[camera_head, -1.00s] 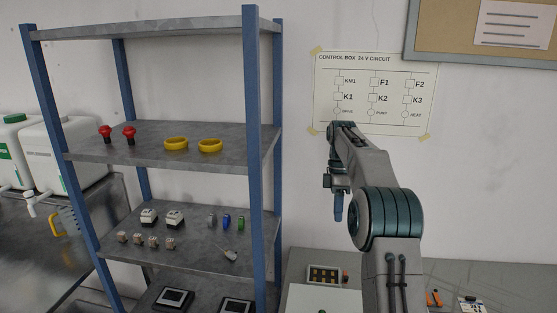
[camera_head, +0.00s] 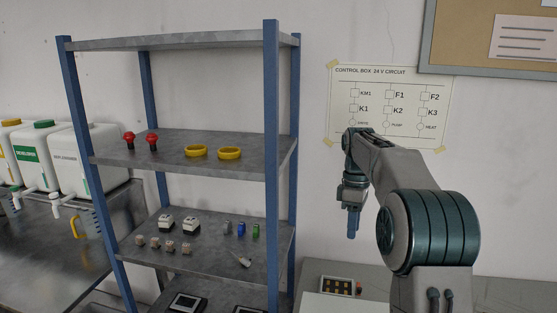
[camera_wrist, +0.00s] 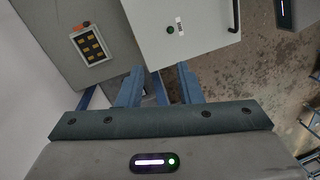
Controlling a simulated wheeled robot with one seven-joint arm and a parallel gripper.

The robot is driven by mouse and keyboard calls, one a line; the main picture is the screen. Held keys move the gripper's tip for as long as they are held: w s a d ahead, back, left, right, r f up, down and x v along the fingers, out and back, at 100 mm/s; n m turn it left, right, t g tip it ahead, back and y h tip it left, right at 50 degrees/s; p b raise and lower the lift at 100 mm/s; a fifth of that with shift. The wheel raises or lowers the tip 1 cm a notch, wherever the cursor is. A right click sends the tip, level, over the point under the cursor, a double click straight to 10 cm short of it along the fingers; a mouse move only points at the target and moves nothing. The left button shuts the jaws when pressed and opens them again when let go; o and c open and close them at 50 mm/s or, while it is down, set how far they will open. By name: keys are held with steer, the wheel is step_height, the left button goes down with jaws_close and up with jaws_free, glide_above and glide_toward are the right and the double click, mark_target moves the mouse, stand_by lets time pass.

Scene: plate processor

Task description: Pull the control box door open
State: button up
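In the wrist view a white panel (camera_wrist: 195,48), which looks like the control box door, shows at the top. It carries a dark round knob or lock with a green centre (camera_wrist: 170,30) and a small label. A black bar handle (camera_wrist: 235,15) runs along its right edge. I see no gap that shows the door open. My gripper (camera_wrist: 158,78) is open and empty, its two fingers apart, below the panel in the picture and apart from the handle. In the head view my gripper (camera_head: 353,223) points down above the bench, and a pale surface (camera_head: 345,304) shows below it.
A grey bench (camera_head: 500,290) carries a small panel of yellow buttons (camera_head: 341,286), also in the wrist view (camera_wrist: 90,45). A blue-framed shelf (camera_head: 272,160) with small parts stands left of my arm. A circuit poster (camera_head: 390,105) hangs behind. Speckled floor (camera_wrist: 260,75) shows right of the box.

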steer(key=s+a+m+t+b, duration=0.3)
steer(key=s+m, duration=0.4)
steer(key=s, duration=0.9)
steer(key=s+f+m+t+b, duration=0.2)
steer(key=s+f+m, duration=0.4)
steer(key=s+f, duration=0.4)
steer(key=s, duration=0.4)
steer(key=shift+s+a+f+t, duration=0.3)
steer(key=shift+s+a+f, duration=0.05)
steer(key=shift+s+a, duration=0.05)
